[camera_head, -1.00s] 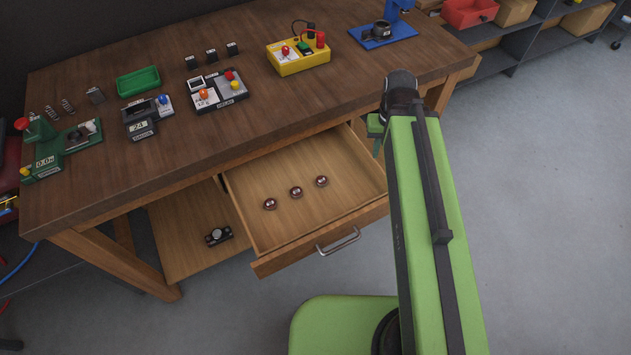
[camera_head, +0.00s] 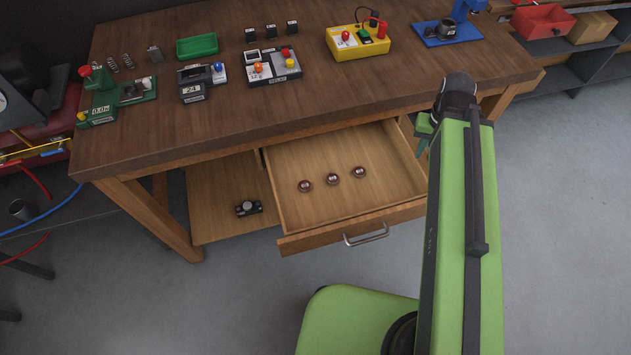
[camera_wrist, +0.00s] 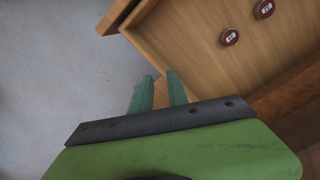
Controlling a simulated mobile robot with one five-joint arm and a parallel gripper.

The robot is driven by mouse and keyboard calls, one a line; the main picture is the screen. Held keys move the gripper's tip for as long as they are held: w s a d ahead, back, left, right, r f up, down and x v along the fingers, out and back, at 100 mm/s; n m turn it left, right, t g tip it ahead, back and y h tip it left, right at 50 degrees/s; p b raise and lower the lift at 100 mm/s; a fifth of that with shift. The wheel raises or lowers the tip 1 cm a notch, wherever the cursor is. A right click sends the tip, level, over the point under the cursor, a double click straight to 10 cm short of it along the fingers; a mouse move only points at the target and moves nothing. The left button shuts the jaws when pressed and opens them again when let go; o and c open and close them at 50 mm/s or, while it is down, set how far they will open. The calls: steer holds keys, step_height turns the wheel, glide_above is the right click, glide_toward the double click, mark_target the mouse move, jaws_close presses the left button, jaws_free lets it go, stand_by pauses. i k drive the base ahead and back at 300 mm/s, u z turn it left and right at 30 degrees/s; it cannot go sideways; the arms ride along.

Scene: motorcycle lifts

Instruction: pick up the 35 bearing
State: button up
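Three round dark-red bearings lie in a row in the open wooden drawer: a left one (camera_head: 305,186), a middle one (camera_head: 332,179) and a right one (camera_head: 359,172). Their pale number labels are too small to read, so I cannot tell which is the 35 bearing. Two bearings also show in the wrist view, a nearer one (camera_wrist: 229,37) and a farther one (camera_wrist: 263,9). My gripper (camera_wrist: 160,80) has its two green fingers apart with nothing between them. It is outside the drawer, beside its wall; in the head view my arm mostly hides it.
The drawer (camera_head: 285,215) is pulled out under the workbench (camera_head: 330,100), with a metal handle (camera_head: 366,236) in front. The benchtop overhangs the drawer's back. A lower shelf (camera_head: 215,210) left of it holds a small dark device (camera_head: 249,208). The floor in front is clear.

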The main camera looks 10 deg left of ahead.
mark_target(305, 187)
steer(key=z, duration=5.3)
steer(key=i, duration=0.1)
steer(key=z, duration=2.8)
steer(key=k, duration=1.35)
steer(key=z, duration=0.15)
steer(key=i, duration=0.9)
steer(key=u, duration=0.1)
